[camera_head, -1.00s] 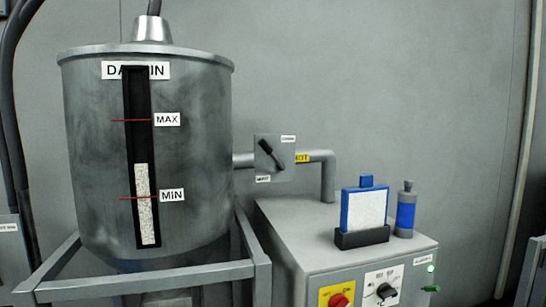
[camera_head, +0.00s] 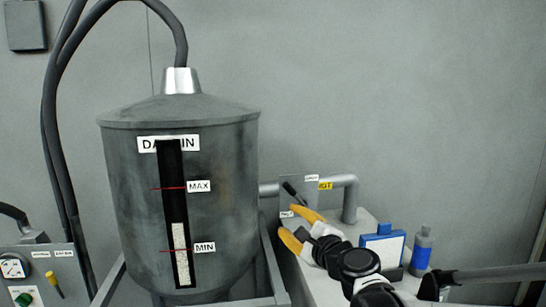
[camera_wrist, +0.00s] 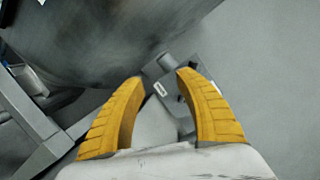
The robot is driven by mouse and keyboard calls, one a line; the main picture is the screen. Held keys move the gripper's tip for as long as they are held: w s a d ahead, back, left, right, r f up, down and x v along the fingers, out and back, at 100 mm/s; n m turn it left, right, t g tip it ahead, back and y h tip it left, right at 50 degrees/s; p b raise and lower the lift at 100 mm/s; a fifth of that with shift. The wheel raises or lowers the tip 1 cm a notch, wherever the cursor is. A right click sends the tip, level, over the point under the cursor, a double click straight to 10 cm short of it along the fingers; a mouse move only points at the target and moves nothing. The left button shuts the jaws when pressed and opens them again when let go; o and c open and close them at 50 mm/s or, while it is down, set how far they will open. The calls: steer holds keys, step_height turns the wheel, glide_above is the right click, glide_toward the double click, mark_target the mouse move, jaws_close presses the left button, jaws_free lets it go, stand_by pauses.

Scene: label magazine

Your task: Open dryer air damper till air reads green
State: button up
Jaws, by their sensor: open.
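A grey plate (camera_head: 298,184) with a dark lever (camera_head: 291,192) sits on the pipe beside the hopper, near a yellow HOT label. This looks like the damper; its small labels cannot be read. The lever leans up to the left. My gripper (camera_head: 300,226) is open, with its yellow fingers just below and in front of the plate and nothing between them. In the wrist view, the plate (camera_wrist: 188,74) shows between and beyond the fingertips; I cannot make out the lever there. No green air reading can be seen; my arm hides the dryer cabinet's front.
The large hopper (camera_head: 221,190), with a level window, stands left of my gripper. On the cabinet are a blue-framed filter (camera_head: 384,248) and a grey-and-blue bottle (camera_head: 422,250), close to my arm. A panel (camera_head: 40,262) with a gauge (camera_head: 14,268) stands far left.

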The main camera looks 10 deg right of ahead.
mark_target(290, 189)
steer(key=w+d+r+m+t+h+p, duration=0.1)
steer(key=w+d+r+m+h+p, duration=0.1)
steer(key=w+d+r+m, duration=0.25)
steer(key=shift+m, duration=0.55)
steer(key=w, duration=0.3)
steer(key=w+a, duration=0.1)
steer(key=w, duration=0.2)
steer(key=w+a+f+p, duration=0.1)
steer(key=w, duration=0.3)
steer(key=shift+f, duration=0.1)
steer(key=shift+s, duration=0.1)
jaws_close()
